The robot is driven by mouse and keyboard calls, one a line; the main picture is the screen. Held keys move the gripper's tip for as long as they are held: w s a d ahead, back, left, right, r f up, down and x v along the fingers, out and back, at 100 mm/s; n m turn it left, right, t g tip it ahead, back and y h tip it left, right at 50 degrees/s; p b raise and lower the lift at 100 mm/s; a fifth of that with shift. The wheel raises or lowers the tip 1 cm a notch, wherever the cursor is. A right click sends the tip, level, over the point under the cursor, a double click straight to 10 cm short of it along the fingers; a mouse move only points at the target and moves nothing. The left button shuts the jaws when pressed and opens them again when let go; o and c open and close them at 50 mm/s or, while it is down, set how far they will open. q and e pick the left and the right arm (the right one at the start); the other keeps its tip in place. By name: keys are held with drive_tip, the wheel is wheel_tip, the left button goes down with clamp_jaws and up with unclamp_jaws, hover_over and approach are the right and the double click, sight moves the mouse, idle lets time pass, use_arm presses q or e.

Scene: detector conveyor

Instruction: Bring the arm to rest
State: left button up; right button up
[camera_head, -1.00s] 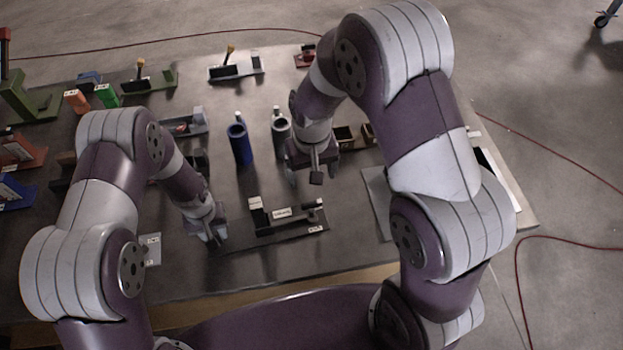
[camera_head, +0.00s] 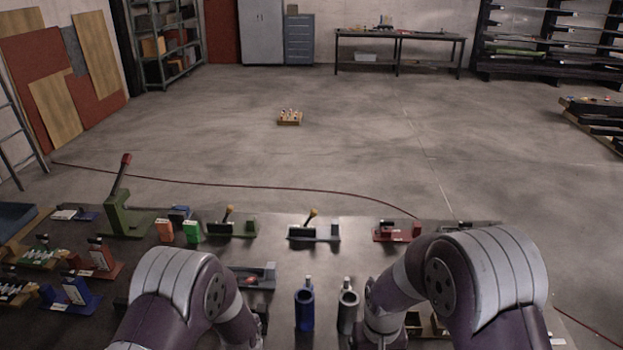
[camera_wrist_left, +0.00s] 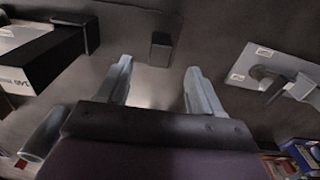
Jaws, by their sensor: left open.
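My left gripper (camera_wrist_left: 160,84) shows in the left wrist view with its two pale fingers apart and nothing between them. A dark table surface lies beyond the fingers. In the head view my left arm (camera_head: 180,295) comes in at the lower left; its gripper is hidden or below the frame. My right arm (camera_head: 470,285) stands at the lower right, bent, with its wrist (camera_head: 385,315) pointing down. The right gripper is out of the frame.
A blue cylinder (camera_head: 304,310) and a grey cylinder (camera_head: 348,311) stand between the arms. A green lever fixture (camera_head: 118,214) is at the left. In the left wrist view, a labelled black block (camera_wrist_left: 40,62) is left and a small dark block (camera_wrist_left: 161,48) lies ahead. Open floor lies beyond the table.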

use_arm(q)
drive_tip(key=s+a+r+b, duration=0.1)
drive_tip(key=s+a+r, duration=0.1)
drive_tip(key=s+r, duration=0.3)
drive_tip(key=s+a+r+t+b, duration=0.1)
drive_tip(key=s+a+r, duration=0.2)
drive_tip(key=r, duration=0.6)
drive_tip(key=s, duration=0.2)
drive_tip(key=shift+s+a+r, duration=0.35)
use_arm(e)
drive_tip(key=s+d+r, duration=0.2)
drive_tip(key=s, duration=0.3)
drive_tip(key=s+d+r+t, duration=0.1)
drive_tip(key=s+d+r, duration=0.1)
drive_tip(key=s, duration=0.3)
drive_tip(key=shift+s+d+r, duration=0.35)
drive_tip(key=shift+d+r, duration=0.05)
drive_tip(key=shift+d, duration=0.45)
use_arm(q)
drive_tip(key=shift+s, duration=0.2)
use_arm(e)
drive_tip(key=shift+s, duration=0.2)
